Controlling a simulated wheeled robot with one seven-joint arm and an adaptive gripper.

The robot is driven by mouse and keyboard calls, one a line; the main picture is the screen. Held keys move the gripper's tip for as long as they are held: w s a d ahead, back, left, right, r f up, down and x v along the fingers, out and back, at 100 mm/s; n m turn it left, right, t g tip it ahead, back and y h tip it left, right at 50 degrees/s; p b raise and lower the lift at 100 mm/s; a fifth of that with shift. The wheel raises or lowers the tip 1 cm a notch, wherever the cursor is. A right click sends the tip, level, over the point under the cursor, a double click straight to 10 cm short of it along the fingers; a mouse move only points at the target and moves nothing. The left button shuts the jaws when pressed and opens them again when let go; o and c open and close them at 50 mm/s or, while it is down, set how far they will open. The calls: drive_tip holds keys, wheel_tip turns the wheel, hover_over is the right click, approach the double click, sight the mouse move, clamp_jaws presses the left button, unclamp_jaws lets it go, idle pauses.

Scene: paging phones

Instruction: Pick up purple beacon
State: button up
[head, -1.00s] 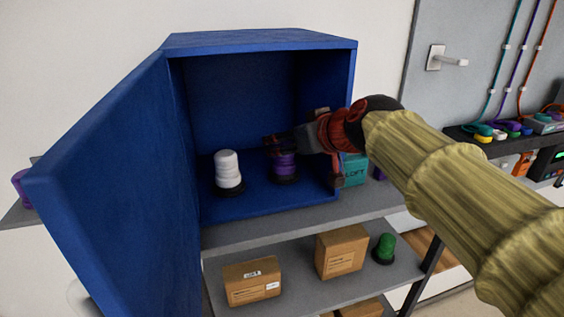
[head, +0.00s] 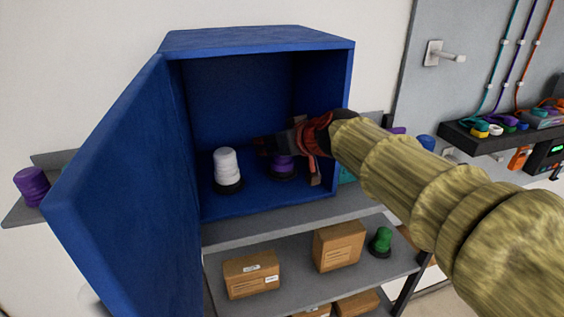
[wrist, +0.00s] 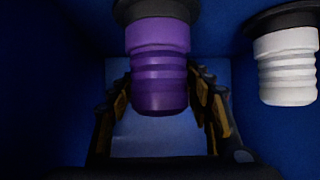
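The purple beacon (head: 283,165) stands upright on its dark base inside the open blue cabinet (head: 262,40). In the wrist view the purple beacon (wrist: 158,75) appears upside down, its black base at the top edge. My gripper (wrist: 160,88) is open, with one finger on each side of the beacon's ribbed top and small gaps visible. In the head view my gripper (head: 272,147) reaches in from the right and hides the beacon's upper part. A white beacon (head: 227,168) stands to its left and also shows in the wrist view (wrist: 287,65).
The cabinet door (head: 125,185) stands open on the left. The cabinet's right wall is close to my arm. Outside are another purple object (head: 32,186), a blue one (head: 427,142), and, on the shelf below, cardboard boxes (head: 339,246) and a green beacon (head: 381,240).

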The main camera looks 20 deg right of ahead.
clamp_jaws()
idle(0.5)
drive_tip(key=shift+r, duration=0.1)
idle(0.3)
